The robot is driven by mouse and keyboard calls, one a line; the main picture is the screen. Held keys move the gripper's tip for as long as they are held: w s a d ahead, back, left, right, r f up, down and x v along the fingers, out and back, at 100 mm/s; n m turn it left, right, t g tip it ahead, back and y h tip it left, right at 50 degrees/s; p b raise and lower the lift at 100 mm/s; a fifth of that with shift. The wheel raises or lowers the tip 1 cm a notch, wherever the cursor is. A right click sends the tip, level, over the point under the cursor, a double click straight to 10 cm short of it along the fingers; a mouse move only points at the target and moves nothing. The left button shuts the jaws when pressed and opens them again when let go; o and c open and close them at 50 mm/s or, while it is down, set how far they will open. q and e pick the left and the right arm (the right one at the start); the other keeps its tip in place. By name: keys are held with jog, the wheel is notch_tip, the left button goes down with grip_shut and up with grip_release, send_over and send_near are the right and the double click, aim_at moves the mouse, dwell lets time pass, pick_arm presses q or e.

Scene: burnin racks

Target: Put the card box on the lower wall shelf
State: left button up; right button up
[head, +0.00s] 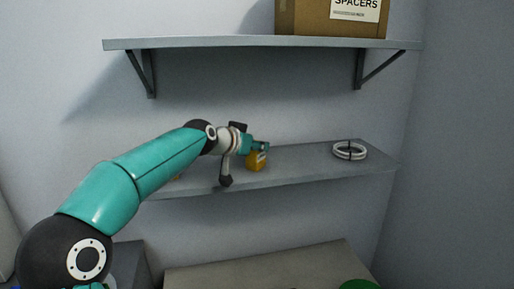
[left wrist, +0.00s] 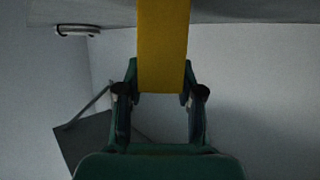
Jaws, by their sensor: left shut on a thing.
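The card box (head: 257,161) is small and yellow-orange with a pale label. In the head view it is at the lower wall shelf (head: 310,168), in front of the shelf's top surface. I cannot tell whether its base touches the shelf. My left gripper (head: 260,147) is shut on its upper part. In the left wrist view the yellow box (left wrist: 163,45) sits between the two fingers (left wrist: 160,85) and runs up out of the picture. The shelf surface (left wrist: 235,10) shows along the top there. My right gripper is not in view.
A white ring-shaped coil (head: 349,151) lies on the lower shelf's right end, with free shelf between. The upper shelf (head: 220,43) on brackets holds a brown "SPACERS" box (head: 305,18). A small yellow-orange bit (head: 177,178) shows behind my arm. A beige surface (head: 260,266) stands below.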

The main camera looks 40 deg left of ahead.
pick_arm(q)
jog(key=shift+s, duration=0.2)
jog(key=o, duration=1.2)
jog(key=shift+w, duration=0.1)
jog(key=shift+s+r, duration=0.1)
jog(key=shift+s, duration=0.15)
jog(key=b+v, duration=0.3)
jog(key=v, duration=0.8)
jog(key=shift+s, duration=0.3)
jog(key=shift+r, duration=0.1)
